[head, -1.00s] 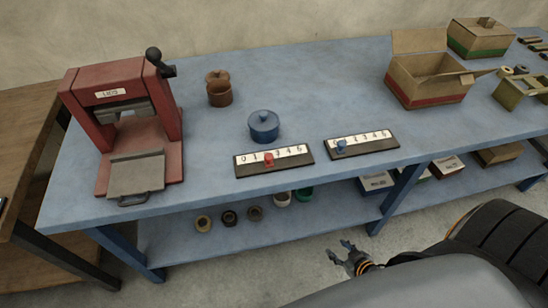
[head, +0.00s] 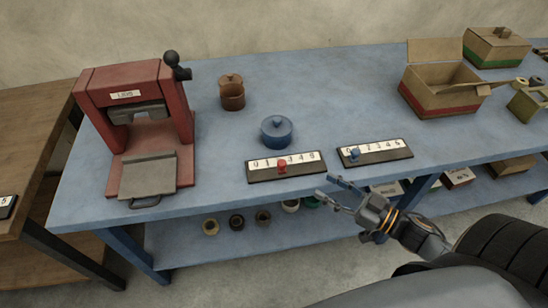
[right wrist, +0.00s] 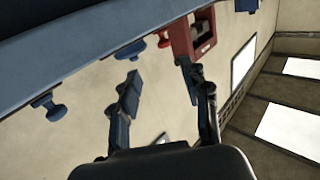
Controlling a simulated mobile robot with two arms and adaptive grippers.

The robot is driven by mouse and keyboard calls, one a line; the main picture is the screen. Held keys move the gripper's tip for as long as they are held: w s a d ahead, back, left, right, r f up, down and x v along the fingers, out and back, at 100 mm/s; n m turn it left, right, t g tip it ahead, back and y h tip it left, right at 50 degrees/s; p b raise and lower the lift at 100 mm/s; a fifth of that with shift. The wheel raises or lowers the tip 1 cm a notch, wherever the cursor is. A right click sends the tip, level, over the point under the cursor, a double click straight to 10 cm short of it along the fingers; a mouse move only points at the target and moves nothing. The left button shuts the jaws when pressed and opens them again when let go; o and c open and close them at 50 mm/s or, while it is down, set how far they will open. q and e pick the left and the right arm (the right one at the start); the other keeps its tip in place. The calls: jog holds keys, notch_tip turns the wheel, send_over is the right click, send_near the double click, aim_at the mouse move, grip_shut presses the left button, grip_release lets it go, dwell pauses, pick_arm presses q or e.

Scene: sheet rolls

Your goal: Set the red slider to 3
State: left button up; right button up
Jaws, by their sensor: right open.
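The red slider (head: 282,168) stands on a dark bar with a white number strip (head: 309,159) near the front edge of the blue table. It sits between the visible 1 and 3 and covers the mark there. My right gripper (head: 324,185) is open and empty, to the right of the red slider and nearer to me, by the table's front edge. Its two fingers also show apart in the right wrist view (right wrist: 158,78). A small red knob (right wrist: 163,43) beyond them there may be the red slider. My left gripper is not in view.
A second bar with a blue slider (head: 355,155) lies right of the first. A blue lidded pot (head: 277,133) stands behind the red slider's bar. A red press (head: 135,110) is on the left, an open box (head: 440,92) on the right. The middle back is clear.

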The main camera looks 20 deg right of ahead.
jog(key=x, duration=0.2)
send_near(282, 162)
jog(key=x, duration=0.3)
jog(key=shift+p, duration=0.4)
jog(key=x, duration=0.5)
jog(key=shift+w+a+p, duration=0.15)
jog(key=shift+w+p, duration=0.05)
jog(key=shift+p, duration=0.15)
jog(key=shift+x, duration=0.8)
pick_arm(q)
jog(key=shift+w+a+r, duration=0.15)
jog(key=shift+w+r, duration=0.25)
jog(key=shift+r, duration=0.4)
pick_arm(e)
jog(key=shift+f, duration=0.1)
jog(key=shift+c, duration=0.2)
grip_shut()
